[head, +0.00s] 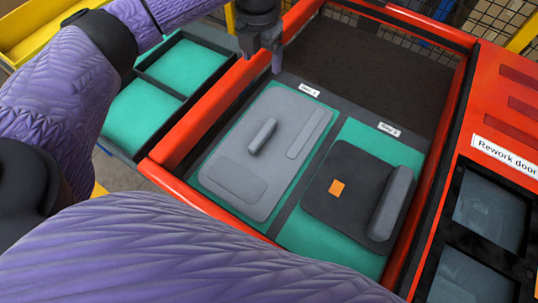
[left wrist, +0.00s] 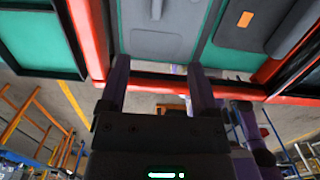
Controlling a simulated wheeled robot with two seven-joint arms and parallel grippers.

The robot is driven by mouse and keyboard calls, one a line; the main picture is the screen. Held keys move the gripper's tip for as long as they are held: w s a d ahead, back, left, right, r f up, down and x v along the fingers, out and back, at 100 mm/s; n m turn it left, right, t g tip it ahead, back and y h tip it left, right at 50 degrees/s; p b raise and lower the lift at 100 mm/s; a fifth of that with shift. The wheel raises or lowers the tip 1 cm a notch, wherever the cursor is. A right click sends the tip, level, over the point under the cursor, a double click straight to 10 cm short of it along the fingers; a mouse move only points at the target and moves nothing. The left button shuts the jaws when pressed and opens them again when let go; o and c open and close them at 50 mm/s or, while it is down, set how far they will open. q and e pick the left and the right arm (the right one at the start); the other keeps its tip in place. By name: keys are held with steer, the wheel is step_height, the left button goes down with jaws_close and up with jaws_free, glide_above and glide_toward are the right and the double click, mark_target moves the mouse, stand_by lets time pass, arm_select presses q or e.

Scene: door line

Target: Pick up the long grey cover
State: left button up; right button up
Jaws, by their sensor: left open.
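A long grey cover (head: 391,203) with rounded ends lies along the right side of the dark panel in the right bay. A shorter grey bar (head: 263,136) lies on the lighter grey panel (head: 240,165) in the left bay; part of that panel shows in the left wrist view (left wrist: 165,25). My left gripper (head: 264,58) is above the far end of the left bay, apart from the long cover. Its two fingers are spread and empty in the left wrist view (left wrist: 160,85). My right gripper does not show.
A red-rimmed tray (head: 200,113) holds both bays on green mats, with a bare dark area behind. The dark panel (head: 325,205) bears an orange square (head: 337,187). Green bins (head: 145,104) stand left; a red rework unit (head: 500,115) stands right.

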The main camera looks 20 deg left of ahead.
arm_select(q)
steer(key=b, duration=1)
glide_above(262, 133)
step_height(262, 133, down, 16)
steer(key=shift+g, duration=0.3)
step_height(262, 133, down, 9)
steer(key=b, duration=0.4)
steer(key=shift+s+f, duration=0.1)
steer(key=shift+f, duration=0.45)
steer(key=shift+r, duration=0.15)
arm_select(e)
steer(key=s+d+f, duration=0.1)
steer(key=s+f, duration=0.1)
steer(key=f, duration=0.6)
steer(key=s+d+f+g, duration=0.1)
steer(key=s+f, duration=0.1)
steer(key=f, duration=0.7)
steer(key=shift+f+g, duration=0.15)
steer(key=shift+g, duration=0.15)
arm_select(q)
steer(key=shift+f, duration=0.25)
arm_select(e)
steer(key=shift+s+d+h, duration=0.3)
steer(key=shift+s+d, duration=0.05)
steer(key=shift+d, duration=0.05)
